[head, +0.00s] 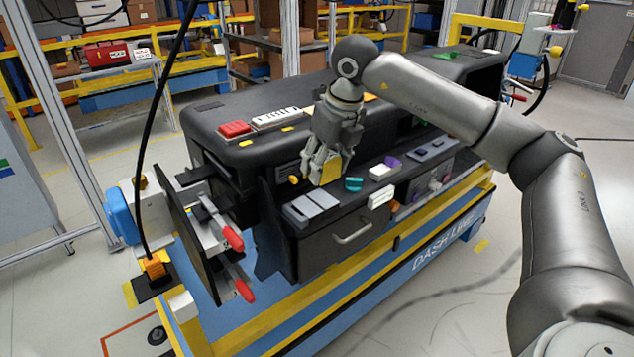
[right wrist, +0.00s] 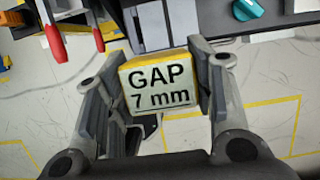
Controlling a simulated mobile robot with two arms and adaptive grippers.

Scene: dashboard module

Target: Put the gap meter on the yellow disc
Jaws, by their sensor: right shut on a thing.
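The gap meter is a small yellow block (head: 330,173) with a pale screen; in the right wrist view (right wrist: 160,88) the screen reads "GAP 7 mm". My right gripper (head: 324,170) is shut on it, with one finger on each side, as the right wrist view also shows (right wrist: 157,98). It holds the meter over the front ledge of the black dashboard module (head: 225,112); I cannot tell if the meter touches the ledge. I cannot pick out the yellow disc with certainty; small flat yellow marks (head: 287,129) show on the module's top. My left gripper is not in view.
Grey plates (head: 311,205), a teal knob (head: 353,184) and a white block (head: 382,172) are on the ledge close to my gripper. Red-handled clamps (head: 233,239) stick out at the module's left end. A handle (head: 353,234) juts from the front.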

